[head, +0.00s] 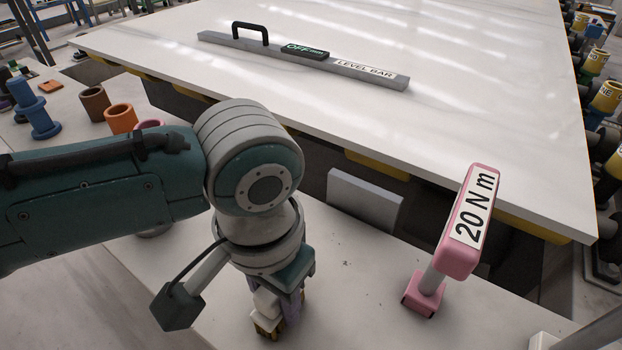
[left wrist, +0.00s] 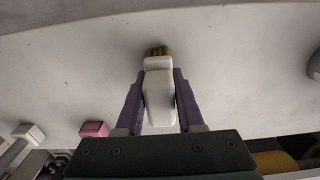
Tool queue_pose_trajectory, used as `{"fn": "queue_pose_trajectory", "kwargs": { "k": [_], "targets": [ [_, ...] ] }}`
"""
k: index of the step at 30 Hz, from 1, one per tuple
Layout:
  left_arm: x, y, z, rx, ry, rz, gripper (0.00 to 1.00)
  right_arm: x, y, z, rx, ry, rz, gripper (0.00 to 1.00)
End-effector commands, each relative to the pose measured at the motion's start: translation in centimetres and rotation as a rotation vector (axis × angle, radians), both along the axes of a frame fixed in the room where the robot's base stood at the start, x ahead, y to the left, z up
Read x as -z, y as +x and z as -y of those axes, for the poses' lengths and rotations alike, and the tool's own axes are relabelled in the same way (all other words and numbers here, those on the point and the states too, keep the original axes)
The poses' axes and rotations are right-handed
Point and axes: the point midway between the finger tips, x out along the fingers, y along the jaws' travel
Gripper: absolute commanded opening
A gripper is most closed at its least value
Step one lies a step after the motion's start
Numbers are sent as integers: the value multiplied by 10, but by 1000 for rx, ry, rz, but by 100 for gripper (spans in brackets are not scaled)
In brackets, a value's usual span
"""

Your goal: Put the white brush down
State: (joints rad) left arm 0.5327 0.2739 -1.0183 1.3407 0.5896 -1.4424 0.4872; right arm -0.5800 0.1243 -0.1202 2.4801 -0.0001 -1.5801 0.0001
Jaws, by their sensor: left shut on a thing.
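The white brush (head: 266,304) is held upright with its tan bristles down, low over the pale bench top (head: 345,290). My left gripper (head: 279,309) points down and is shut on the brush. In the left wrist view the white brush (left wrist: 159,98) sits between the two purple fingers of my left gripper (left wrist: 160,100), bristles at the far end. A dark shadow lies close by the bristles; I cannot tell whether they touch the bench. My right gripper is not in view.
A pink tool labelled 20 N m (head: 468,222) stands right of the gripper. A light grey piece (head: 543,341) shows at the lower right. Cups (head: 121,118) and blue parts (head: 40,118) stand at left. The slab (head: 450,130) with a level bar (head: 365,75) rises behind. Bench between brush and pink tool is clear.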

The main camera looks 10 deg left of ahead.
Motion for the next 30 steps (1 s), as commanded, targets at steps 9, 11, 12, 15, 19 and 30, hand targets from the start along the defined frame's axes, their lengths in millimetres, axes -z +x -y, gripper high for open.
{"fn": "queue_pose_trajectory", "kwargs": {
  "k": [9,11,12,15,19,30],
  "targets": [
    [2,0,0,-1,0,0,45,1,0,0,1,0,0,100],
    [2,0,0,-1,0,0,51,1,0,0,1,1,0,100],
    [2,0,0,-1,0,0,56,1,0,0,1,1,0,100],
    [2,0,0,-1,0,0,67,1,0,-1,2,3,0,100],
    [2,0,0,-1,0,0,67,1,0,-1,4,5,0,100],
    [-37,1,0,1,-1,3,67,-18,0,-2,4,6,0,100]
  ]
}}
